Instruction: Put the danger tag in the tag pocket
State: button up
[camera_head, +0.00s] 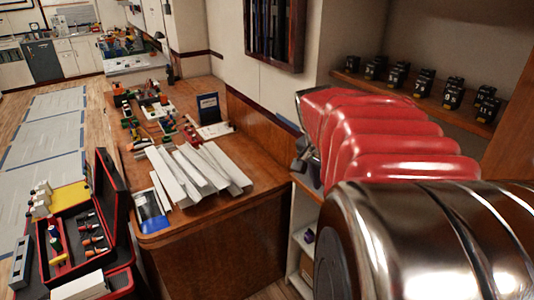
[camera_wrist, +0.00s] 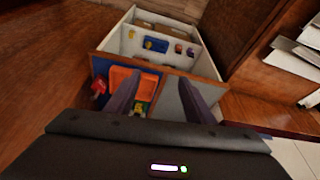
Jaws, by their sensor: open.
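My gripper (camera_wrist: 160,78) is open in the wrist view, its two dark fingers apart with nothing between them. It points at a low white-walled shelf unit (camera_wrist: 127,45). An orange tray (camera_wrist: 122,75) sits behind the left finger, with small yellow and green items near it. A small red object (camera_wrist: 99,88) lies left of the tray; I cannot tell what it is. I cannot make out the danger tag or the tag pocket for certain in either view. In the head view my red and chrome arm covers much of the right side.
A wooden bench (camera_head: 215,220) holds long white trunking pieces (camera_head: 190,170), a blue-and-white booklet (camera_head: 150,212) and several breakers. An open red-edged toolbox (camera_head: 85,215) stands at left. Black devices line a wall shelf (camera_head: 385,85). Shelf walls and the bench side surround my gripper.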

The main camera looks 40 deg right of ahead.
jog(key=s+d+f+m+g, duration=0.2)
jog(key=s+d+m, duration=0.3)
jog(key=s+d, duration=0.2)
jog(key=s+d+f+m+g, duration=0.2)
jog(key=s+d+m, duration=0.3)
jog(key=d, duration=0.7)
jog(key=s, duration=0.2)
jog(key=shift+s+d+m+y, duration=0.2)
jog(key=shift+s+m+y, duration=0.1)
jog(key=shift+m+y, duration=0.1)
jog(key=x, duration=0.8)
jog(key=shift+f, duration=0.4)
jog(key=shift+x, duration=2.55)
jog(key=shift+s+d, duration=0.1)
jog(key=shift+d, duration=0.05)
